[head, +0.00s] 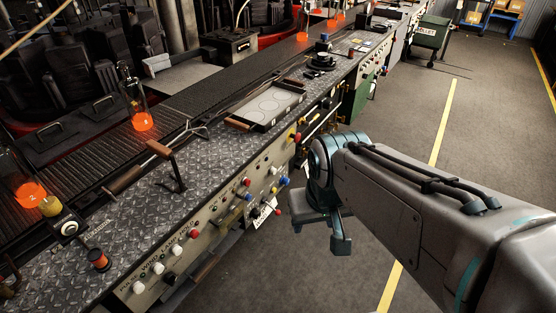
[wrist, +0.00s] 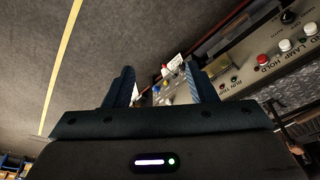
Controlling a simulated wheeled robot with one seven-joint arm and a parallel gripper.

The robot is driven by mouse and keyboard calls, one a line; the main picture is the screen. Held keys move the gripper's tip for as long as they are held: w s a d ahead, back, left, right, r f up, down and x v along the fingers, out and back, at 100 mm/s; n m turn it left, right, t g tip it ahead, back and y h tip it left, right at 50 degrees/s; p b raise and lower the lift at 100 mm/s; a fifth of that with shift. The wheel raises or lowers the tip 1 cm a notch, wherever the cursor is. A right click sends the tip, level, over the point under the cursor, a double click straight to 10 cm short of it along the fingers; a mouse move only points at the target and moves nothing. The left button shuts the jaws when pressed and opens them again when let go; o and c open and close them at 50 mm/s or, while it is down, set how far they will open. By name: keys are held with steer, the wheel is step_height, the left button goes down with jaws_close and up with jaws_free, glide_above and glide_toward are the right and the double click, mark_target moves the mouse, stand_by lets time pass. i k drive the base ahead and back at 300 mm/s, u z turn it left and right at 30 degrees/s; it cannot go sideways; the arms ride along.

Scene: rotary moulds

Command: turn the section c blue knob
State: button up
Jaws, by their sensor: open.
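A grey control panel (head: 215,225) runs along the front of the machine, with small coloured knobs on it. One blue knob (head: 284,181) is near the panel's right part, and another blue knob (head: 247,197) sits left of it. The section lettering is too small to read, so I cannot tell which is section c. My gripper (head: 319,232) is open and empty, in front of the panel and to the right of these knobs. In the wrist view my gripper (wrist: 164,84) shows both fingers apart, with part of the panel and small blurred knobs visible beyond and between them.
Red knobs (head: 246,182) and white knobs (head: 177,250) share the panel. A lever with a wooden handle (head: 159,149) stands on the metal deck. Glowing orange bottles (head: 141,120) stand on the conveyor. The floor (head: 405,120) right of the machine is clear.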

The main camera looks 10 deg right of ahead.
mark_target(284, 180)
steer(key=u, duration=2.15)
steer(key=k, duration=0.95)
steer(key=z, duration=1.55)
steer(key=i, duration=0.55)
steer(key=z, duration=0.3)
